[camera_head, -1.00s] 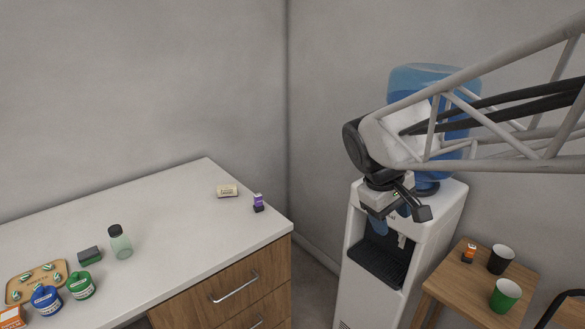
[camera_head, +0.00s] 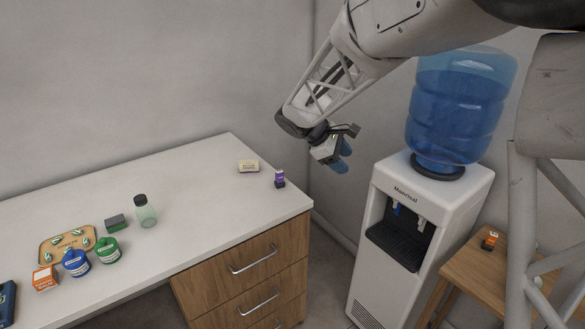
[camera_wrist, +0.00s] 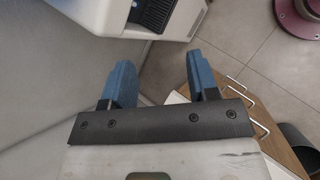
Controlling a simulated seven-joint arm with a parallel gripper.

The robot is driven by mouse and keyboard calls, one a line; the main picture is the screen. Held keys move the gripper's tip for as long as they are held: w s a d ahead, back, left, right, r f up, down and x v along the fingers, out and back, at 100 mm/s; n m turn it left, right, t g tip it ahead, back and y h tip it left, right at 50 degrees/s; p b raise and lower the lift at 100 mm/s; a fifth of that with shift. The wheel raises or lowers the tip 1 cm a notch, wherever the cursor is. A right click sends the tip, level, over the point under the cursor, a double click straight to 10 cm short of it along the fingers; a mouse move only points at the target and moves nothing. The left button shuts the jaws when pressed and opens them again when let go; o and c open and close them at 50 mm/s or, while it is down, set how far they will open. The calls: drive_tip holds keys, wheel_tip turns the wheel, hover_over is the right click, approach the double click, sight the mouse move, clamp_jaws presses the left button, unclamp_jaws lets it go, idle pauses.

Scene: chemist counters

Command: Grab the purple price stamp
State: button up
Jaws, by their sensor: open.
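The purple price stamp (camera_head: 279,178) stands upright near the right corner of the white counter (camera_head: 195,195). It has a purple top and a dark base. My gripper (camera_head: 345,160) hangs above and to the right of it in the head view, in the air between the counter and the water dispenser. In the wrist view my gripper (camera_wrist: 158,80) has two blue fingers, wide apart with nothing between them. The stamp does not show in the wrist view.
A cream box (camera_head: 249,166) lies just left of the stamp. A bottle (camera_head: 145,212), a sponge (camera_head: 116,223), jars (camera_head: 108,251) and a tray (camera_head: 47,256) stand farther left. The water dispenser (camera_head: 390,300) and a wooden table (camera_head: 462,272) are at right.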

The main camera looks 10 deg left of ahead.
drive_tip(key=w+a+f+n+t+h, duration=0.1)
drive_tip(key=w+a+f+n, duration=0.1)
drive_tip(key=w+a+f, duration=0.3)
drive_tip(key=w+a+f+n+t+h, duration=0.1)
drive_tip(key=w+a+f+n, duration=0.1)
drive_tip(key=w+a, duration=0.35)
drive_tip(key=n+t+h, duration=0.1)
drive_tip(key=n+t, duration=0.2)
drive_tip(key=n, duration=0.2)
approach(283, 173)
drive_tip(key=shift+w+d+f, duration=0.4)
drive_tip(key=shift+w+d, duration=0.05)
drive_tip(key=shift+w, duration=0.15)
drive_tip(key=shift+w+d+f, duration=0.45)
drive_tip(key=shift+w, duration=0.2)
drive_tip(key=shift+x, duration=1.3)
drive_tip(key=shift+x, duration=2.6)
clamp_jaws()
